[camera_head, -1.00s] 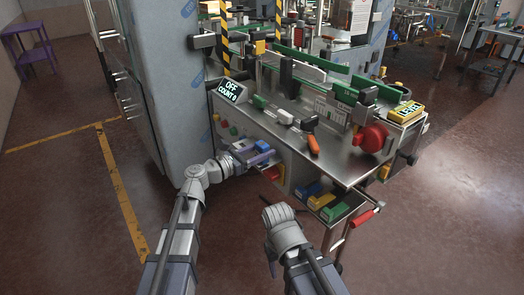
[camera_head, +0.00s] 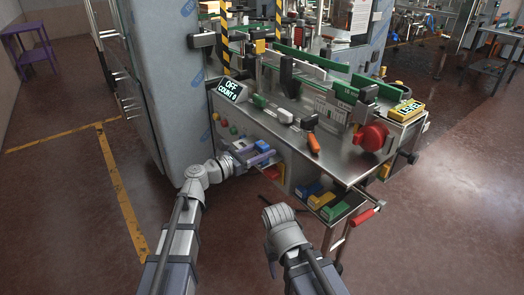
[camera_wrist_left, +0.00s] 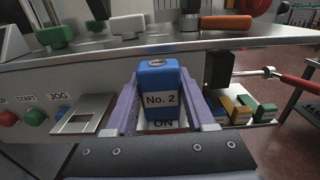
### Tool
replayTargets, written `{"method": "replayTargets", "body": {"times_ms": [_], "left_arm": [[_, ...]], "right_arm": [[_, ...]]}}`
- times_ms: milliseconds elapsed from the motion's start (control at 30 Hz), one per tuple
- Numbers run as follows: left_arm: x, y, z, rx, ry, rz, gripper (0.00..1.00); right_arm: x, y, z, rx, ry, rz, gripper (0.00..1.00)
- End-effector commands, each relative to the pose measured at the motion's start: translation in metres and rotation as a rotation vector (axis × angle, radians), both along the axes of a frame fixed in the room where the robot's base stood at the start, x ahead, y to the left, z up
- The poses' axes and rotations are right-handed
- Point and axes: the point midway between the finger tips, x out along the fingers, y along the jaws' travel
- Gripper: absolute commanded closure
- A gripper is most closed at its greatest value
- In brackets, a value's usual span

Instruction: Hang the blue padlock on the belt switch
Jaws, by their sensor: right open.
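The blue padlock (camera_wrist_left: 158,82), marked "No. 2", is upright between the purple fingers of my left gripper (camera_wrist_left: 159,100) in the left wrist view. The fingers lie against its two sides. A label reading "ON" (camera_wrist_left: 163,123) shows just below it; the padlock's shackle is hidden. In the head view my left gripper (camera_head: 256,154) is at the front face of the machine, right of the buttons. I cannot clearly make out the belt switch, nor whether the padlock touches it. My right gripper (camera_head: 279,216) is open, lower down in front of the machine, away from the padlock.
A grey plate (camera_wrist_left: 84,114) and red, green and blue buttons (camera_wrist_left: 34,118) sit left of the padlock. The steel tabletop (camera_wrist_left: 205,42) overhangs above. Yellow and green blocks (camera_wrist_left: 262,110) and a red-handled crank (camera_wrist_left: 301,85) are to the right. The display (camera_head: 230,90) reads "OFF, COUNT 0".

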Motion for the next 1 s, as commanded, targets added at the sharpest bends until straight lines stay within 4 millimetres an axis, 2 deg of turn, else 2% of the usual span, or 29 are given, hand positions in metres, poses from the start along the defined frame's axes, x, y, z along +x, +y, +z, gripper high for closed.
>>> {"method": "replayTargets", "body": {"times_ms": [67, 300, 633, 1000], "left_arm": [[-0.001, 0.0, -0.002, 0.005, 0.001, -0.002, 0.38], [-0.001, 0.0, -0.001, 0.004, 0.0, -0.001, 0.11], [-0.004, 0.005, -0.001, 0.004, 0.0, 0.0, 0.1], [-0.038, 0.05, -0.001, 0.004, 0.0, 0.002, 0.1]], "right_arm": [[0.0, 0.0, -0.001, 0.0, 0.0, 0.0, 0.41], [0.0, 0.0, 0.0, 0.0, 0.0, 0.0, 0.41], [0.0, 0.0, 0.0, 0.0, 0.0, 0.0, 0.41], [0.0, 0.0, -0.001, 0.0, 0.0, 0.0, 0.41]]}}
